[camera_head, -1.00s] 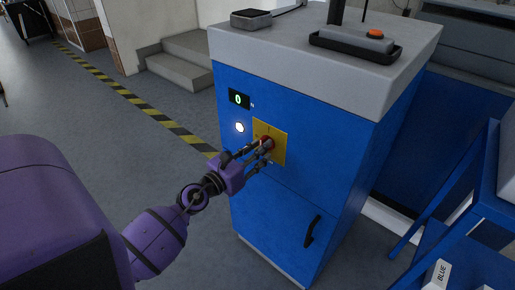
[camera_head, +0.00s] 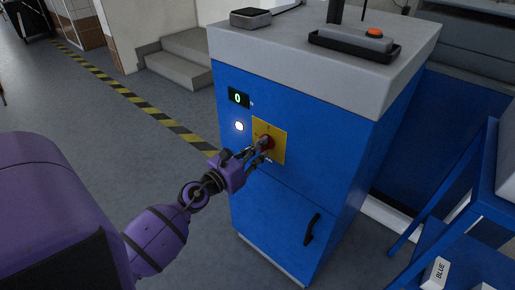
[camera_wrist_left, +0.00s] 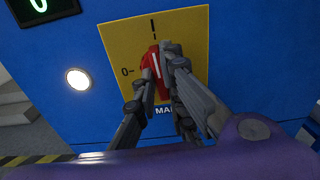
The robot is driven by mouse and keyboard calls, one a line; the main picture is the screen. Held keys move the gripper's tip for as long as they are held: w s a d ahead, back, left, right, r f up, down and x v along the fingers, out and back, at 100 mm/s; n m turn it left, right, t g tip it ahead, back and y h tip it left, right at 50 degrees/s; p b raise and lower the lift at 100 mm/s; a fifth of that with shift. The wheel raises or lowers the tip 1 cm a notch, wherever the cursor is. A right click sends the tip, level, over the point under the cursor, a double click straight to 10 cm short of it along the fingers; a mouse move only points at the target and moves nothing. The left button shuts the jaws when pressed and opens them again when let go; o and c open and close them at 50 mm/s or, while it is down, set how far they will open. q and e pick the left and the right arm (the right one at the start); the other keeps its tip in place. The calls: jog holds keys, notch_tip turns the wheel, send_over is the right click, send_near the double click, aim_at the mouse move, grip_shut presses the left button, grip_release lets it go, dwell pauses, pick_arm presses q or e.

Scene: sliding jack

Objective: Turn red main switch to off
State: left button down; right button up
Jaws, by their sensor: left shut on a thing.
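The red main switch (camera_wrist_left: 153,66) sits on a yellow plate (camera_wrist_left: 113,40) on the front of a blue cabinet. Its white line points nearly up toward the "I" mark, leaning slightly left; the "0" mark is on the plate's left. My left gripper (camera_head: 265,149) is at the switch, its grey fingers (camera_wrist_left: 160,85) shut on the red handle from either side. The fingers hide the handle's lower and right parts. The yellow plate also shows in the head view (camera_head: 278,131). My right gripper is not in view.
The blue cabinet (camera_head: 330,150) has a green "0" display (camera_head: 239,98), a lit white lamp (camera_head: 239,126) and a black door handle (camera_head: 312,229). A blue rack (camera_head: 470,200) stands at the right. Floor is clear left of the cabinet.

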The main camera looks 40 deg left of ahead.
pick_arm(q)
jog(key=n+p, duration=0.6)
jog(key=n, duration=1.1)
jog(key=shift+r, duration=0.1)
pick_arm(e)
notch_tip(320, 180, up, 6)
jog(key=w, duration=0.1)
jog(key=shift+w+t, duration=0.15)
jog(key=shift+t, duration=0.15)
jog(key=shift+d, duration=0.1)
pick_arm(q)
jog(key=shift+n, duration=0.3)
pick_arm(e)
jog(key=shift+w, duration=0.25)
pick_arm(q)
jog(key=c, duration=1.8)
grip_release()
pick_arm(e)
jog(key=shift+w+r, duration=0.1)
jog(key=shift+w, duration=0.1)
